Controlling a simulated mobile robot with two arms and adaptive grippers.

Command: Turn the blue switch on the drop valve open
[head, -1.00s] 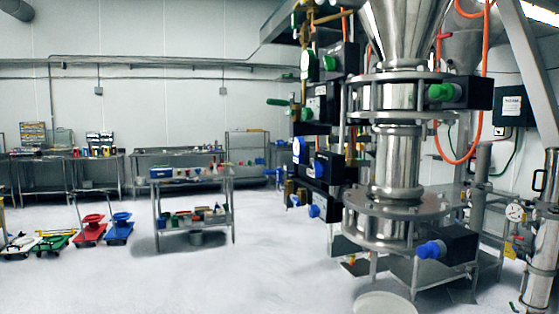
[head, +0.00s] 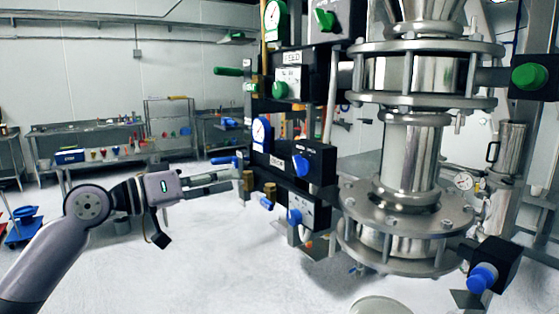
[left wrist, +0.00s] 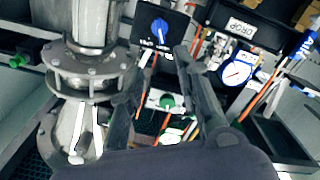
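The blue switch (head: 300,165) is a round knob on a black box (head: 322,160) below the gauge (head: 261,134). In the left wrist view, which looks upside down, the blue switch (left wrist: 160,27) shows at the top, beside a panel labelled DROP (left wrist: 242,28). My left gripper (head: 238,182) reaches in from the left in the head view. Its two fingers are spread with nothing between them. It is left of the switch and slightly lower, apart from it. In the left wrist view the finger tips (left wrist: 158,62) point towards the switch's box. My right gripper is out of view.
A blue lever (head: 224,160) and another blue knob (head: 294,216) are close to my left gripper. Green knobs (head: 281,90) sit higher up. A steel flanged column (head: 408,160) stands right of the panels. Open floor lies at the lower left.

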